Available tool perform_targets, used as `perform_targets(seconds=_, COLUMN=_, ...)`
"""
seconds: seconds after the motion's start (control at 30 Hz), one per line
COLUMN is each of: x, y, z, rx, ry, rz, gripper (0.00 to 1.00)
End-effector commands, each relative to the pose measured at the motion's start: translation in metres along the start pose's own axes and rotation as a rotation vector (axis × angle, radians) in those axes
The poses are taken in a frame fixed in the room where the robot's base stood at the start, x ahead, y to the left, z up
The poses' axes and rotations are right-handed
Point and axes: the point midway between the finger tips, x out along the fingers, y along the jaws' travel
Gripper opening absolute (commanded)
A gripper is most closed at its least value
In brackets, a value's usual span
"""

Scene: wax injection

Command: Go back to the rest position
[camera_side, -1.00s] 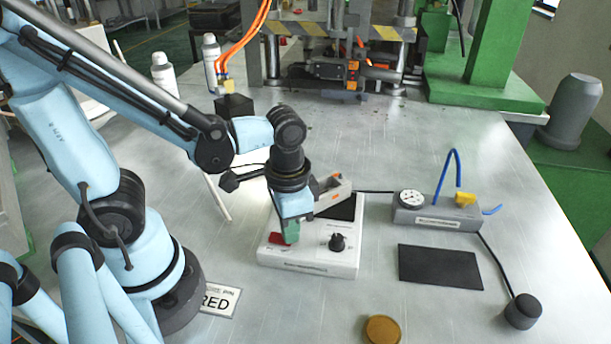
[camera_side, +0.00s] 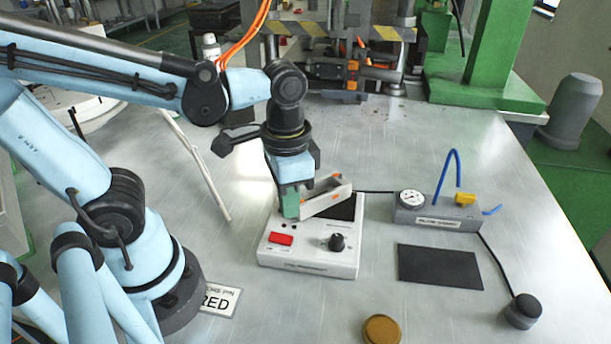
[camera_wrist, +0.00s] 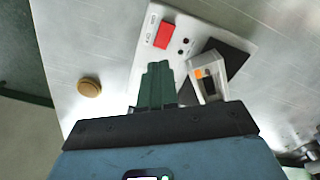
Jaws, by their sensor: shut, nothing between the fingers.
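My gripper (camera_side: 290,207) has green fingertips and is above the back left part of a white control box (camera_side: 310,262), pointing down. The fingers are shut and hold nothing. The box has a red switch (camera_side: 281,239) and a black knob (camera_side: 337,242) on its front part. In the wrist view my green fingers (camera_wrist: 158,72) are together at the middle, with the red switch (camera_wrist: 164,34) beyond them. A pale open-framed part with orange bits (camera_side: 325,196) is just right of the fingers, over a black pad on the box. I cannot tell whether they touch.
A grey gauge block (camera_side: 436,215) with a blue hose and yellow fitting stands to the right. A black mat (camera_side: 440,267), a black round button (camera_side: 522,311) and a brown disc (camera_side: 382,329) lie toward the front. A green-framed press (camera_side: 490,70) stands at the back.

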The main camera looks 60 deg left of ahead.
Motion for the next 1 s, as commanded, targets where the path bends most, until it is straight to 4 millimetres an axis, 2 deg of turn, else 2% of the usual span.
perform_targets(seconds=0.13, x=-0.006, y=0.0, z=0.0, rx=0.0, ry=0.0, rz=0.0, gripper=0.0)
perform_targets(seconds=0.5, x=-0.006, y=-0.003, z=-0.002, rx=-0.015, ry=0.03, rz=-0.002, gripper=0.0)
perform_targets(seconds=0.57, x=-0.006, y=-0.008, z=-0.005, rx=-0.038, ry=0.084, rz=-0.005, gripper=0.0)
perform_targets(seconds=0.8, x=-0.016, y=-0.044, z=-0.029, rx=-0.185, ry=0.431, rz=-0.047, gripper=0.0)
perform_targets(seconds=1.0, x=-0.027, y=-0.062, z=-0.04, rx=-0.249, ry=0.602, rz=-0.078, gripper=0.0)
